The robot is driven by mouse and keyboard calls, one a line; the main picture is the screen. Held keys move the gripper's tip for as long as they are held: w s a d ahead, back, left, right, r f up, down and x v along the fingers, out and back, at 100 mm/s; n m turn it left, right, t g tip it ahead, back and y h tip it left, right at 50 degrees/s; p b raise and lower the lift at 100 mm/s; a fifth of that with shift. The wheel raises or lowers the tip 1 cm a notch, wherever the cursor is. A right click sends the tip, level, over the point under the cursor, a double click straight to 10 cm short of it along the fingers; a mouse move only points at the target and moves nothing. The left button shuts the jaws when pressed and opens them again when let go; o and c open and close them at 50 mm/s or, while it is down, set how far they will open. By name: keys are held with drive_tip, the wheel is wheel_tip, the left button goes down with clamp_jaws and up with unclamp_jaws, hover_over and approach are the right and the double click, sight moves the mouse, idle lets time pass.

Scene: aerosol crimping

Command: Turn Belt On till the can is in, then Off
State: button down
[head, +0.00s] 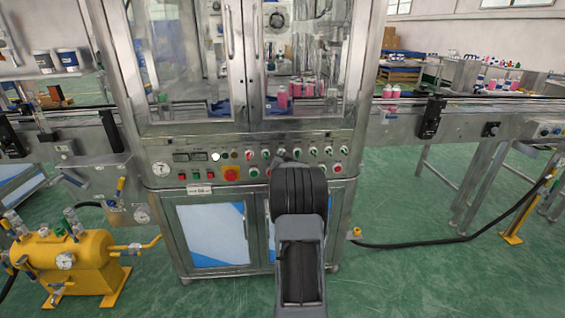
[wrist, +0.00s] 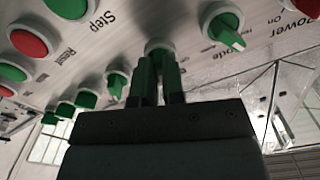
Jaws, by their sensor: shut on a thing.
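The machine's control panel (head: 200,172) runs across the front below the glass doors, with rows of buttons and selector knobs. In the wrist view my gripper (wrist: 159,65) is shut on a green selector knob (wrist: 157,46), one finger on each side. The knob's label is hidden, so I cannot read its name or setting. In the head view my arm hides the gripper's tips and the held knob. Pink cans (head: 283,97) stand inside the machine behind the glass. More pink cans (head: 392,91) are on the right-hand conveyor (head: 465,108), outside the machine.
Other green knobs sit close on both sides of the gripper, one on the right (wrist: 226,30) and one on the left (wrist: 118,82). A red button (wrist: 29,42) is farther left. A yellow tank (head: 80,265) stands on the floor at left. A black hose (head: 440,243) crosses the floor at right.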

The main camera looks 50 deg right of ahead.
drive_tip(key=n+b, duration=1)
drive_tip(key=shift+f+b, duration=0.1)
drive_tip(key=shift+b, duration=0.3)
drive_tip(key=shift+n, duration=0.3)
drive_tip(key=c, duration=1.2)
unclamp_jaws()
drive_tip(key=v, duration=1.4)
drive_tip(key=shift+d+p, duration=0.1)
drive_tip(key=shift+p, duration=0.2)
